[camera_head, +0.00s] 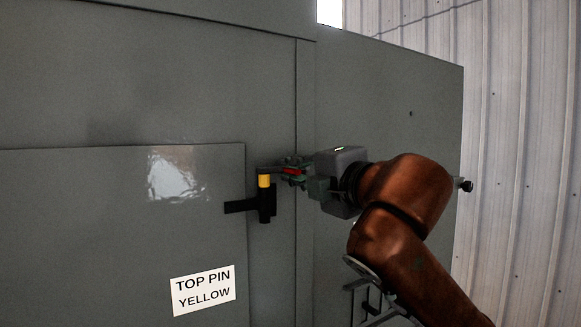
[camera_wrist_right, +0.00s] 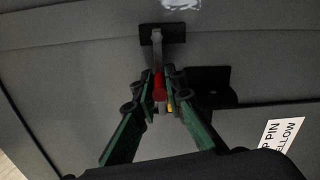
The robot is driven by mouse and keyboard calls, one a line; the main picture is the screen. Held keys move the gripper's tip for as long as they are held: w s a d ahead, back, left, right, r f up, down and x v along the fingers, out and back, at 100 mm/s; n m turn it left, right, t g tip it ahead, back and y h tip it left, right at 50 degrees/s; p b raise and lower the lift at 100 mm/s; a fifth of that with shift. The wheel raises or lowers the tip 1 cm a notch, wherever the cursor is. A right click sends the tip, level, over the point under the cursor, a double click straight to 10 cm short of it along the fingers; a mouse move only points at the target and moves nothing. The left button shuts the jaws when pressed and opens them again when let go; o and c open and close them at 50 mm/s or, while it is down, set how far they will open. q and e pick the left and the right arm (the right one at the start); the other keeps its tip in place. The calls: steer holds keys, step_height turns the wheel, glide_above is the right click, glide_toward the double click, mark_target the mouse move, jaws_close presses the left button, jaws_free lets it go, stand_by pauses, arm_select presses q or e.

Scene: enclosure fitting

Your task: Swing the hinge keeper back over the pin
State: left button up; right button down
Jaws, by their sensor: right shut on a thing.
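The hinge keeper is a grey bar with a red grip (camera_head: 292,171). In the right wrist view the bar (camera_wrist_right: 158,52) runs from a black bracket (camera_wrist_right: 149,34), and its red grip (camera_wrist_right: 159,86) is between my fingers. My right gripper (camera_head: 290,172) is shut on the red grip. The yellow-topped pin (camera_head: 264,181) stands upright in the black hinge (camera_head: 266,207). A dark bar end shows just above the pin top in the head view; I cannot tell how squarely it covers it. In the wrist view the yellow (camera_wrist_right: 170,107) is mostly hidden by my fingers. My left gripper is out of view.
A grey door panel (camera_head: 110,230) carries a white label reading "TOP PIN YELLOW" (camera_head: 203,290). The grey enclosure wall (camera_head: 400,110) stands behind my right arm. A black latch-like fitting (camera_head: 366,300) shows below my arm. A corrugated wall (camera_head: 520,150) is at the right.

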steer(key=shift+a+f, duration=0.1)
stand_by(0.3)
steer(key=c, duration=2)
jaws_free()
steer(key=shift+o, duration=0.2)
steer(key=shift+s, duration=0.1)
steer(key=v, duration=1.2)
